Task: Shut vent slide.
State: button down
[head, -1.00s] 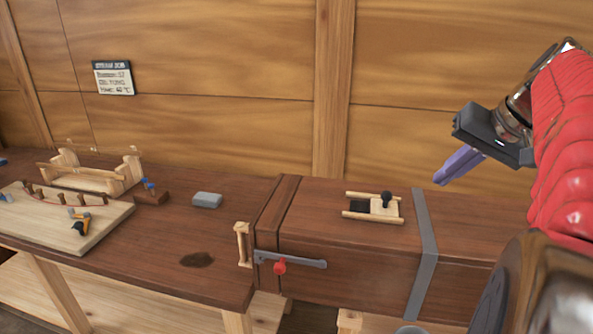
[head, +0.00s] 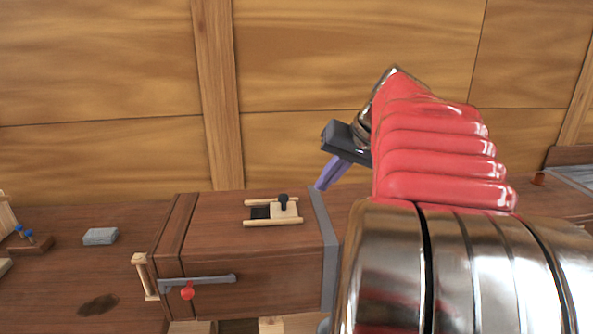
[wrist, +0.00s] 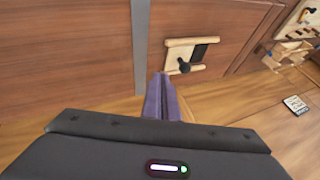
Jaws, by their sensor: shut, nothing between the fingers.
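The vent slide (head: 286,211) is a pale wooden plate with a black knob (head: 283,198), set between two wooden rails on top of a brown wooden box (head: 215,228). A dark opening (head: 260,212) shows to the left of the plate, so the vent is partly uncovered. In the wrist view the slide (wrist: 175,66) and the dark opening (wrist: 199,52) also show. My gripper (head: 321,187) has purple fingers, shut and empty. It is above and to the right of the knob, apart from it. In the wrist view the fingertips (wrist: 160,78) appear just left of the knob.
A grey strap (head: 324,235) crosses the box right of the vent. A metal latch bar with a red knob (head: 187,291) is on the box front. A grey block (head: 100,236) lies on the bench to the left. A wooden wall stands behind.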

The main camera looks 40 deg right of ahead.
aim_at(283, 203)
jog(key=x, duration=0.4)
jog(key=shift+w+f, duration=0.1)
jog(key=shift+f, duration=0.05)
jog(key=shift+w+a+f, duration=0.15)
jog(key=shift+w+a, duration=0.35)
jog(key=shift+w+a+f, duration=0.2)
jog(key=shift+w+a, duration=0.3)
jog(key=shift+w, duration=0.05)
jog(key=shift+w+a+f, duration=0.15)
jog(key=shift+w+a, duration=0.25)
jog(key=shift+w, duration=0.05)
